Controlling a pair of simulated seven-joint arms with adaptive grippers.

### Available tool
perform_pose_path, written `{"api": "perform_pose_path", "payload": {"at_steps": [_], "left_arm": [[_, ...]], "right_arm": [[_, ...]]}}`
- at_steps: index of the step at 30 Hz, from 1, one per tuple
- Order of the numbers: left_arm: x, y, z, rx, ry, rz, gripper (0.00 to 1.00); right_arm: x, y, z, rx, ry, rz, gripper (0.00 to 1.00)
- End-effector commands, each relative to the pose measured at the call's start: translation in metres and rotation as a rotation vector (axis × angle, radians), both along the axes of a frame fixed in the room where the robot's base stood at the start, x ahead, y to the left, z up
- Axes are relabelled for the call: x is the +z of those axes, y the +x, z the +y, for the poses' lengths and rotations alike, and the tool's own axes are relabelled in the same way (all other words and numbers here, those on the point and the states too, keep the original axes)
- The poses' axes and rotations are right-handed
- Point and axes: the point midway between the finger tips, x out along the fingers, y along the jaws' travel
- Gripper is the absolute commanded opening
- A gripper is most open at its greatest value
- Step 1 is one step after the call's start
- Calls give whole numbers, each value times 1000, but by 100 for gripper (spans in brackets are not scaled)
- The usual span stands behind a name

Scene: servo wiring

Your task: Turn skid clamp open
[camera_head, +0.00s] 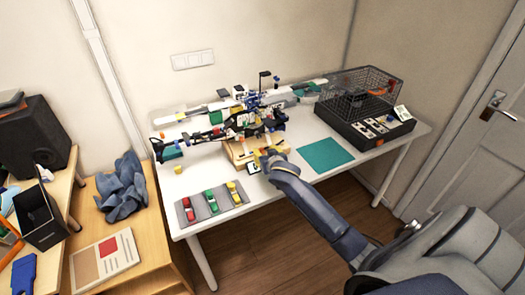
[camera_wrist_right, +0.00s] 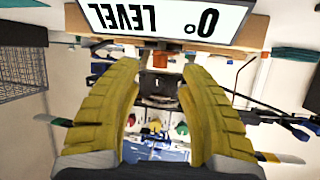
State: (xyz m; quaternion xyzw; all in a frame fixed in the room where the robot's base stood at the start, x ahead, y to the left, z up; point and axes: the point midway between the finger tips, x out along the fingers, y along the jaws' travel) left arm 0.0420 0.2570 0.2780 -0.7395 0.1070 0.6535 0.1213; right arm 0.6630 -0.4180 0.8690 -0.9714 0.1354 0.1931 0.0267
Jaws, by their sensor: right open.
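My right gripper (camera_head: 264,155) is at the front edge of a wooden stand (camera_head: 239,153) under the dark model assembly (camera_head: 245,122). It also shows in the right wrist view (camera_wrist_right: 162,66), its yellow fingers spread with a gap between them. An orange piece (camera_wrist_right: 161,59) and a dark part (camera_wrist_right: 158,90) show between or beyond the fingers. I cannot tell which part is the skid clamp, or whether it is open. A display reading "0° LEVEL" (camera_wrist_right: 165,17) appears upside down above the fingertips. My left gripper is not in view.
A grey tray (camera_head: 226,213) with red, green and yellow items lies at the table's front left. A teal mat (camera_head: 326,155) lies right of my right gripper. A black wire cage (camera_head: 360,92) stands at the back right. A small yellow block (camera_head: 178,169) sits near the left edge.

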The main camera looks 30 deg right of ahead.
Motion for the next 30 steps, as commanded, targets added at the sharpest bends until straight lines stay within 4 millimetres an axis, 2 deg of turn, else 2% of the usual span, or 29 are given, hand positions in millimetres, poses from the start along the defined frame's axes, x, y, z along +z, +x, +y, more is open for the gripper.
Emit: {"api": "perform_pose_path", "payload": {"at_steps": [3, 9, 24, 30], "left_arm": [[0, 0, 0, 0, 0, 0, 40], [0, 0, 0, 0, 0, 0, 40], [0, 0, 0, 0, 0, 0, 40], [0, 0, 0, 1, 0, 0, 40]], "right_arm": [[-5, 13, -4, 0, 0, 0, 40], [-11, 26, -7, 0, 1, -1, 40], [-13, 30, -8, 0, 0, 0, 40], [-13, 30, -8, 0, 0, 0, 16]]}}
